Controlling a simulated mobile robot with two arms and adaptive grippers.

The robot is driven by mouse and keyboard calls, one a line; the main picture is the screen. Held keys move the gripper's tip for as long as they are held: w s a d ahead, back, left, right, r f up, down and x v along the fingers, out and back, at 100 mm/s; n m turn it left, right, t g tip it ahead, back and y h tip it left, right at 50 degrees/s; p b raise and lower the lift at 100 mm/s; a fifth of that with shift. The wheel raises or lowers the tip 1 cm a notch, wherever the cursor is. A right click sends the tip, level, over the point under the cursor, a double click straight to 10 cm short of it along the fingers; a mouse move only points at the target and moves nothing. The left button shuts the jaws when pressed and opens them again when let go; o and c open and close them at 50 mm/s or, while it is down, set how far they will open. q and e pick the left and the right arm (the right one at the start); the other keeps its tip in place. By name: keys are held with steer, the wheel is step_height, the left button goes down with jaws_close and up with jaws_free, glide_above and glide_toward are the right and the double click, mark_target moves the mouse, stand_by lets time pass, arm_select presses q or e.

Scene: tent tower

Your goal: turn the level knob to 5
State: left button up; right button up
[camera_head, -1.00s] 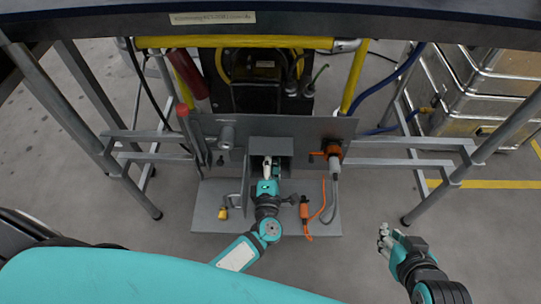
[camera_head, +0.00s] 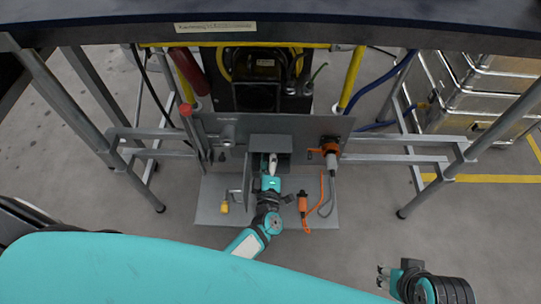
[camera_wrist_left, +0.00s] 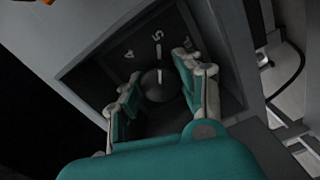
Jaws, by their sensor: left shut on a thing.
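The level knob (camera_wrist_left: 159,86) is a dark round dial inside a grey box (camera_head: 284,143) on the panel, with an open door at its left. In the left wrist view its white pointer line is in line with the tick below the 5. The 4 shows to the left, and a partly hidden number to the right. My left gripper (camera_head: 272,160) reaches into the box. In the left wrist view the left gripper's (camera_wrist_left: 158,92) fingers are shut on the knob from both sides. My right gripper (camera_head: 381,277) is open and empty at the lower right, away from the panel.
An orange connector (camera_head: 330,150) with a grey cable sits right of the box. An orange plug (camera_head: 303,203) and a yellow tag (camera_head: 225,207) are on the lower plate (camera_head: 210,190). A dark tabletop (camera_head: 400,32) overhangs the panel. Metal cases (camera_head: 480,85) stand at the right.

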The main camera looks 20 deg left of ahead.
arm_select(q)
steer(key=shift+f, duration=0.1)
steer(key=o, duration=1.2)
steer(key=shift+c, duration=0.2)
steer(key=v, duration=1.2)
